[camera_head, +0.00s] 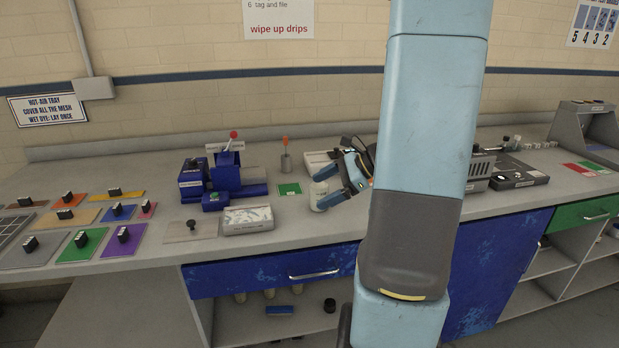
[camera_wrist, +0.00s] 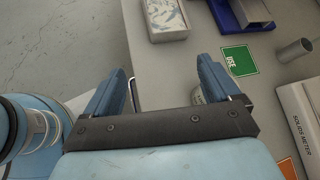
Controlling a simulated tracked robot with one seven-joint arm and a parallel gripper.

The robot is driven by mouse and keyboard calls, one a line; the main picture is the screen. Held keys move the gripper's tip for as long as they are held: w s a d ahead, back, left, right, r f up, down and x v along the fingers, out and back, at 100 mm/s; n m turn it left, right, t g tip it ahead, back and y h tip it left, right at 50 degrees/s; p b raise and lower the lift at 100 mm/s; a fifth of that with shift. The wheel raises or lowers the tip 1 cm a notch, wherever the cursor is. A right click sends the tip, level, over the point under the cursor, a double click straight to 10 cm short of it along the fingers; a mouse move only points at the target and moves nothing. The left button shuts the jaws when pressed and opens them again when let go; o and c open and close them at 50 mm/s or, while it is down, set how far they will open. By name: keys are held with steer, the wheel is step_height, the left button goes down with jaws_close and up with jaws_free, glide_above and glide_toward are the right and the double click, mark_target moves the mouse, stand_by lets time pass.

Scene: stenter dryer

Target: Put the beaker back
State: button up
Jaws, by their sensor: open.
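A pale upright cylindrical vessel, which looks like the beaker (camera_head: 318,195), stands on the bench in the head view, close to the front edge. My gripper (camera_head: 328,187) is open, with its blue fingers right at this vessel. In the wrist view my gripper (camera_wrist: 164,68) shows its two fingers wide apart. A small pale part of the vessel (camera_wrist: 197,96) shows beside the right finger, mostly hidden by the finger and the gripper body. I cannot tell whether they touch. A green card marked USE (camera_head: 289,189) lies on the bench to the vessel's left; it also shows in the wrist view (camera_wrist: 239,60).
A metal cup (camera_head: 286,162) holding an orange-handled tool stands behind the green card. A blue machine (camera_head: 226,178) and a patterned white box (camera_head: 248,219) stand to the left. The solids meter (camera_wrist: 300,125) lies close on the right in the wrist view.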

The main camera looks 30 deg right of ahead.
steer(key=s+a+r+n+g+h, duration=0.4)
steer(key=s+a+r+n, duration=0.3)
steer(key=a+n, duration=0.35)
steer(key=s+a+r+n+t+h, duration=0.3)
steer(key=s+r+n+h, duration=0.2)
steer(key=n, duration=0.5)
steer(key=s+r, duration=0.2)
steer(key=s, duration=0.1)
steer(key=shift+s, duration=0.3)
steer(key=shift+a+n, duration=0.1)
steer(key=shift+n, duration=0.15)
steer(key=shift+c, duration=0.2)
